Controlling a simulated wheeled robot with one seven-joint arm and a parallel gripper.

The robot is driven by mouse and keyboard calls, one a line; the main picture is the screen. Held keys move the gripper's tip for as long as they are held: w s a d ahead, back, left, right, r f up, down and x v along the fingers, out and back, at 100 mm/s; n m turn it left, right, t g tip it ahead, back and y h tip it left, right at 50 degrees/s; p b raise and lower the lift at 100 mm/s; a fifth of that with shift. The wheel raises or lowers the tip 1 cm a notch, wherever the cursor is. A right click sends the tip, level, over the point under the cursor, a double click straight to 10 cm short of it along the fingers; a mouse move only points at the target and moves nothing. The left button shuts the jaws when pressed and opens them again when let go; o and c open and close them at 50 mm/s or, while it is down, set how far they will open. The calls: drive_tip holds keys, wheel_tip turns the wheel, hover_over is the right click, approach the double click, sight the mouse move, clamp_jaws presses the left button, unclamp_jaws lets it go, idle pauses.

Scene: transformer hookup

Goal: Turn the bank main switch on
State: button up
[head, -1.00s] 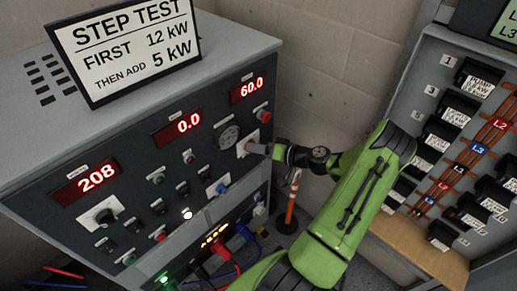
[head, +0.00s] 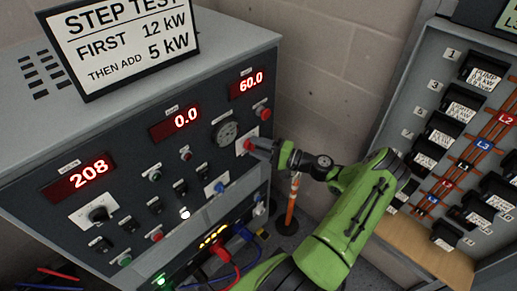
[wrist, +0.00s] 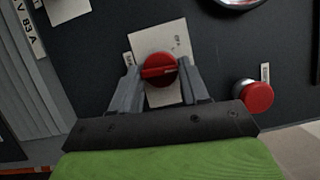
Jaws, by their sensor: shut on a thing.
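The bank main switch, a round red knob (wrist: 158,70) with a raised bar, sits on a white labelled plate (wrist: 165,36) in the wrist view. The bar lies nearly level across the picture; the small plate lettering is too blurred to read. My gripper (wrist: 157,80) has one finger on each side of the knob and is shut on it. In the head view, the white plate (head: 238,147) shows at the right edge of the grey cabinet front, and my gripper (head: 262,148) reaches it from the right, hiding most of the knob.
A red button (wrist: 258,95) is close to the right finger. A round gauge (head: 225,131) and red readouts 208 (head: 89,175), 0.0 and 60.0 are on the cabinet. A breaker panel (head: 425,95) stands at right. An orange-white post (head: 291,203) stands below my arm.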

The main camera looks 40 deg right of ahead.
drive_tip(key=shift+a+f+m+t+h+b, duration=0.2)
drive_tip(key=shift+m+t, duration=0.35)
drive_tip(key=shift+m, duration=0.85)
drive_tip(key=shift+d+f+m+t+h+b, duration=0.15)
drive_tip(key=shift+m+t+b, duration=0.25)
drive_tip(key=shift+m, duration=1)
drive_tip(key=shift+a+m+t+h+b, duration=0.15)
drive_tip(key=shift+m+t, duration=0.5)
drive_tip(key=shift+m, duration=1.05)
drive_tip(key=o, duration=1.1)
drive_tip(key=shift+c, duration=0.2)
drive_tip(key=b+v, duration=0.1)
drive_tip(key=v, duration=1.4)
drive_tip(key=shift+s+f, duration=0.2)
drive_tip(key=shift+s, duration=0.15)
drive_tip(key=shift+d, duration=0.15)
